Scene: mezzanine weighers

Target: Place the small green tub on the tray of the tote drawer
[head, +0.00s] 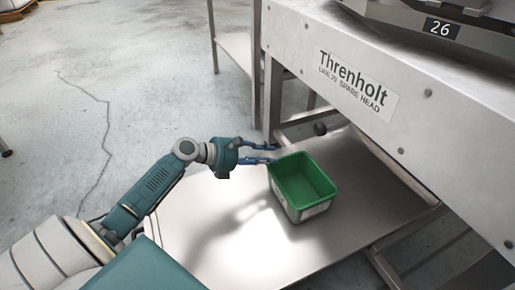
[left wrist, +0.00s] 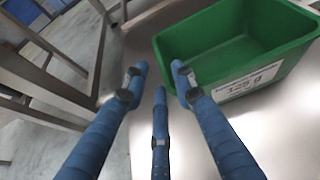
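The small green tub (head: 302,183) is open-topped, with a white label on its side, and looks empty. It appears to stand upright on the metal tray (head: 385,205) under the machine. My left gripper (head: 273,154) is beside the tub's far left corner, its blue fingers spread and nothing held between them. In the left wrist view the tub (left wrist: 235,45) lies to the right, its label partly legible, and one finger overlaps its near corner. Whether that finger touches the tub is unclear. My right gripper is not in view.
A machine panel marked Threnholt (head: 352,82) overhangs the tray's back right. A dark round knob (head: 320,128) is behind the tub. Metal legs and a shelf (head: 238,50) stand beyond the gripper. Bare tray lies in front of and right of the tub.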

